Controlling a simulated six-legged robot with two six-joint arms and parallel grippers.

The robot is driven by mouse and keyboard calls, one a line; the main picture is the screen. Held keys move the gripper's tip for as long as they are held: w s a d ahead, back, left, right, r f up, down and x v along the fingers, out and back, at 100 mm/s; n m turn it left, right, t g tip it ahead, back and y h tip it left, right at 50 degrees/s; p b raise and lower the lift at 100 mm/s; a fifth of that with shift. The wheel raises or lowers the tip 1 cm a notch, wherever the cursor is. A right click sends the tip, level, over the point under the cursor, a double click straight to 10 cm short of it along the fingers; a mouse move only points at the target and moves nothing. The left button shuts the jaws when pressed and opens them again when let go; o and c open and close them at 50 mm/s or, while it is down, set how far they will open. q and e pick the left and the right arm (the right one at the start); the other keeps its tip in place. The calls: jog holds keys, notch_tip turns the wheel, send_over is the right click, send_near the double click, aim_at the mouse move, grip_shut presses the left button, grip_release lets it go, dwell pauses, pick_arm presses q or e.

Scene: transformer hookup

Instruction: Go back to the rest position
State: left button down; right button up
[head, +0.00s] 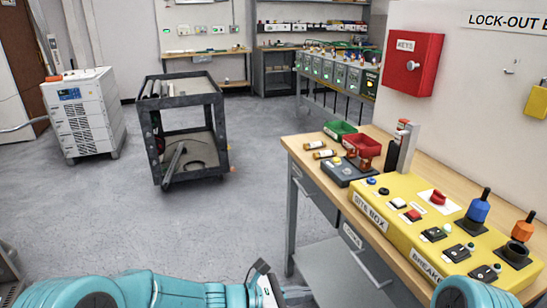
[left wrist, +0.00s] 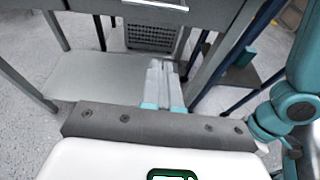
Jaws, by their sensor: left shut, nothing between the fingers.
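My left gripper (head: 292,296) is at the bottom middle of the head view, low in front of the workbench (head: 290,150). In the left wrist view its fingers (left wrist: 163,85) are pressed together with nothing between them. They point toward the bench's lower shelf (left wrist: 95,80). My right gripper is not in view; only a teal part of my arm shows at the bottom right of the head view.
The bench holds a yellow box panel (head: 440,228), a green bin (head: 340,129) and a red bin (head: 362,145). A black cart (head: 190,95) and a white cabinet (head: 84,115) stand on the left. The grey floor (head: 130,220) between them and me is clear.

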pick_arm(q)
jog(key=s+a+f+m+g+y, duration=0.2)
jog(key=s+a+f+m+y, duration=0.3)
jog(key=s+a+f+m, duration=0.6)
jog(key=s+a+f+m+g+y, duration=0.2)
jog(key=s+a+f+m+y, duration=0.45)
jog(key=s+f, duration=0.65)
notch_tip(320, 180, up, 13)
jog(key=a+m+h+p, duration=0.1)
jog(key=a+p, duration=0.1)
jog(key=p, duration=1.2)
jog(key=shift+w, duration=0.25)
jog(key=shift+a+f+h, duration=0.1)
jog(key=shift+h, duration=0.15)
